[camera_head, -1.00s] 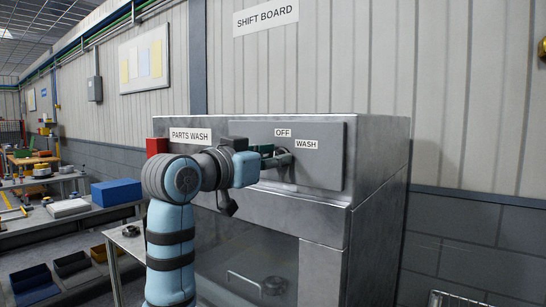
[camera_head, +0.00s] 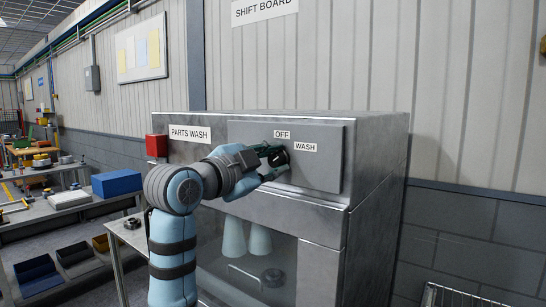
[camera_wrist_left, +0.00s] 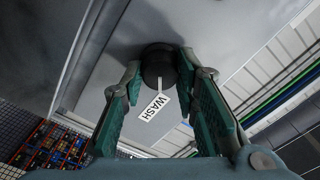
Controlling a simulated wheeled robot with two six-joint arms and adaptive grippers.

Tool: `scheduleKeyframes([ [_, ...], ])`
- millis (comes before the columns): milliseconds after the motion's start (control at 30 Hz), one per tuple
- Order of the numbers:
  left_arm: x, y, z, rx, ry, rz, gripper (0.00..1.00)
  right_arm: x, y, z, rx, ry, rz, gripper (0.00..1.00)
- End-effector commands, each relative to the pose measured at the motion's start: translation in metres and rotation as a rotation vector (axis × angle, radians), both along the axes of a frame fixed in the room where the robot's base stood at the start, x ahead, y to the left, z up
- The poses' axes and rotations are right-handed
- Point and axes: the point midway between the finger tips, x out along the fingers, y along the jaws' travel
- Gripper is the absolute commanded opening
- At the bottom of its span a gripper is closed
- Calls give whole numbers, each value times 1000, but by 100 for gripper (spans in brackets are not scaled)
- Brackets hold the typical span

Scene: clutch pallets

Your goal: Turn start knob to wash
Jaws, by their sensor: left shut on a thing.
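The parts washer has a grey control panel (camera_head: 330,170) with an OFF label (camera_head: 283,134) above the knob and a WASH label (camera_head: 305,147) to its right. The round black start knob (camera_wrist_left: 158,62) shows in the left wrist view, its white pointer line directed at the WASH label (camera_wrist_left: 155,107). My left gripper (camera_wrist_left: 160,72) has its green fingers on either side of the knob and is shut on it. In the head view the left gripper (camera_head: 275,157) covers much of the knob. My right gripper is not in view.
A red box (camera_head: 157,146) is on the washer's upper left front. Two pale cone-like shapes (camera_head: 246,237) show behind the washer's window. A side table (camera_head: 125,228) and shelves with a blue box (camera_head: 116,184) stand at left.

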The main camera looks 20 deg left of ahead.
Motion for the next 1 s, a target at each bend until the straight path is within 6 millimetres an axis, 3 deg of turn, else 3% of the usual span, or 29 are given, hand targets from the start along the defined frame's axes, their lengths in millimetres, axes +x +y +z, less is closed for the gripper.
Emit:
scheduleKeyframes([
  [333, 0, 0, 1, 107, -47, 0, 0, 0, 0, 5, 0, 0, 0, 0],
  [767, 0, 0, 1, 119, -51, 0, 0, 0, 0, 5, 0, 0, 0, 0],
  [800, 0, 0, 1, 119, -51, 0, 29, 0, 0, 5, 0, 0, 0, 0],
  [900, 0, 0, 1, 119, -51, 0, 45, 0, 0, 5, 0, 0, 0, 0],
  [1000, 0, 0, 0, 118, -49, 0, 47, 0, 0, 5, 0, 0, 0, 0],
])
